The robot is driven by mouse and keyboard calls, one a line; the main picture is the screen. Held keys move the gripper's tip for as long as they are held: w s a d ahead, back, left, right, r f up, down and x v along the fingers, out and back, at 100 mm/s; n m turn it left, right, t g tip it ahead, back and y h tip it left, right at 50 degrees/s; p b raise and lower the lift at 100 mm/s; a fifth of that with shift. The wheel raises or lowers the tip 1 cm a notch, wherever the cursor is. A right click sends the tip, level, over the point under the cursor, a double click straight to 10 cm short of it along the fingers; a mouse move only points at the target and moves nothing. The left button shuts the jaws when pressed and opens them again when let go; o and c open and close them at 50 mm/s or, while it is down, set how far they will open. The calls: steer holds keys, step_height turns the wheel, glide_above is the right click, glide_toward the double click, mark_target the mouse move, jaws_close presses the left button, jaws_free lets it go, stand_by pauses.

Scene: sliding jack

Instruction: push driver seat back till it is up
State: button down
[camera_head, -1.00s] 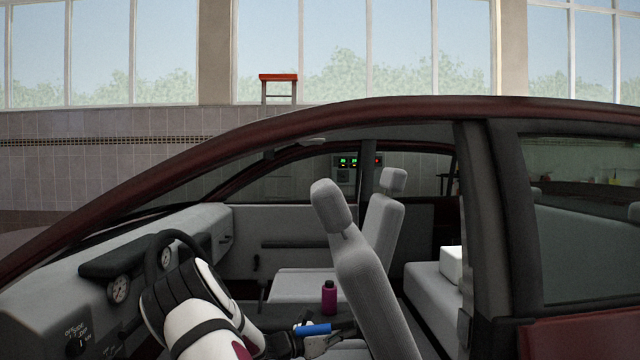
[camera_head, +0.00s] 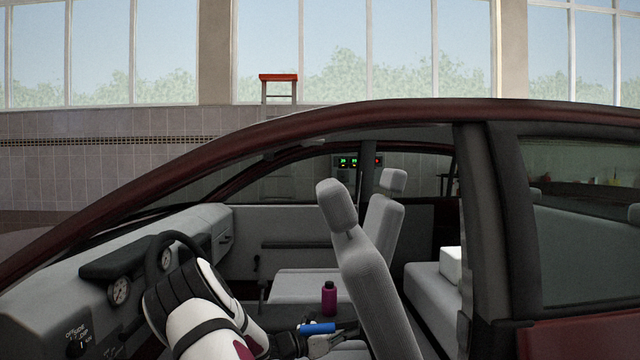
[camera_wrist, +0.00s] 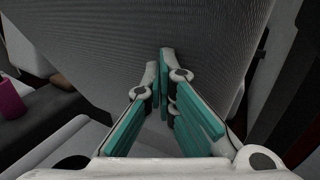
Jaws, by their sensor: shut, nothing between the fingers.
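The driver seat back (camera_head: 368,275) is grey ribbed fabric with a headrest (camera_head: 336,205) on top. It tilts, its top leaning left toward the dashboard. My gripper (camera_head: 352,328) is inside the car, low on the front side of this seat back. In the wrist view my gripper (camera_wrist: 163,60) has its teal-padded fingers shut and empty. Its fingertips point at the seat back (camera_wrist: 100,45), which fills the upper picture, and appear to be against it. Exact contact is hard to tell. The seat's lower part is mostly hidden at the bottom edge of the head view.
The steering wheel (camera_head: 158,265) and dashboard (camera_head: 60,285) lie left, close to my arm. A purple bottle (camera_head: 329,298) stands beyond my gripper, near the passenger seat (camera_head: 385,225). The dark door pillar (camera_head: 485,230) is at right. Rear seat (camera_head: 430,290) lies behind.

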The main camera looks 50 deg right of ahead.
steer(key=shift+s+d+r+p, duration=0.8)
steer(key=shift+s+d, duration=0.05)
steer(key=shift+s, duration=0.2)
steer(key=shift+s+d+r+p, duration=0.75)
steer(key=shift+s+d, duration=0.1)
steer(key=shift+s, duration=0.15)
steer(key=s+d+r+p, duration=0.2)
steer(key=s+d+p, duration=0.1)
steer(key=s+d, duration=0.1)
steer(key=shift+s+d, duration=0.2)
steer(key=shift+s, duration=0.35)
steer(key=s+d+p, duration=0.3)
steer(key=s+d, duration=0.1)
steer(key=s, duration=0.1)
steer(key=shift+s+d+r, duration=0.15)
steer(key=shift+d+r, duration=0.1)
steer(key=shift+r, duration=0.1)
stand_by(0.8)
